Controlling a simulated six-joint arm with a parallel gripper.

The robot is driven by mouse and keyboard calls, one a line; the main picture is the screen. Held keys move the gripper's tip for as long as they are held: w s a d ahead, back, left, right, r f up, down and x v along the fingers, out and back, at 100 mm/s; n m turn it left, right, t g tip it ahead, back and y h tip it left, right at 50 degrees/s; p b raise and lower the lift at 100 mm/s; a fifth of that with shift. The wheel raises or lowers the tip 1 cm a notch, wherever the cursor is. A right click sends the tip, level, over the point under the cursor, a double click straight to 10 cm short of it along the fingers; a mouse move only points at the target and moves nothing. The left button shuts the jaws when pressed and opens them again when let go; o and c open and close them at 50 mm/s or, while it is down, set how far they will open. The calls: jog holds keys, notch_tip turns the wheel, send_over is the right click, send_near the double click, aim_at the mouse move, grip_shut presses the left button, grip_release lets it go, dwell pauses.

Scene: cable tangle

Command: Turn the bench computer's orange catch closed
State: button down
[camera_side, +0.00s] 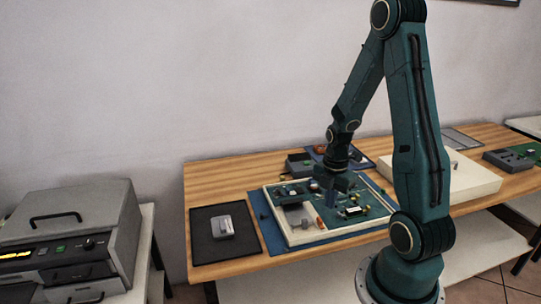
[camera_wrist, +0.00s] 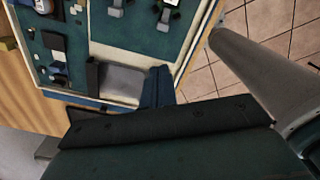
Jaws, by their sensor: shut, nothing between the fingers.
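The bench computer (camera_side: 290,238) is a pale-framed tray with a green board and several parts, lying on a blue mat. It also fills the top left of the wrist view (camera_wrist: 127,54). A small orange piece (camera_side: 319,222), which looks like the catch, shows near the board's front middle; its angle is too small to read. I cannot pick it out in the wrist view. My gripper (camera_side: 331,197) is shut and empty, pointing down over the middle of the board, just behind the orange piece. I cannot tell whether it touches anything. The wrist view shows its blue-grey fingers (camera_wrist: 158,86).
A black mat with a grey box (camera_side: 222,227) lies to the left on the wooden table (camera_side: 215,175). A dark device (camera_side: 299,163) stands behind the board. A cream block (camera_side: 470,180) lies to the right. A grey bench unit (camera_side: 70,235) stands at far left.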

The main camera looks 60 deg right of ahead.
aim_at(320, 223)
jog(key=shift+r, duration=0.8)
jog(key=shift+w+d+r, duration=0.15)
jog(key=shift+w+r, duration=0.1)
jog(key=shift+w, duration=0.35)
jog(key=shift+w+d+r, duration=0.1)
jog(key=shift+w+r, duration=0.15)
jog(key=shift+w, duration=0.35)
jog(key=shift+f, duration=0.1)
jog(key=shift+f, duration=3.4)
jog(key=shift+s+a, duration=0.15)
jog(key=shift+a, duration=0.35)
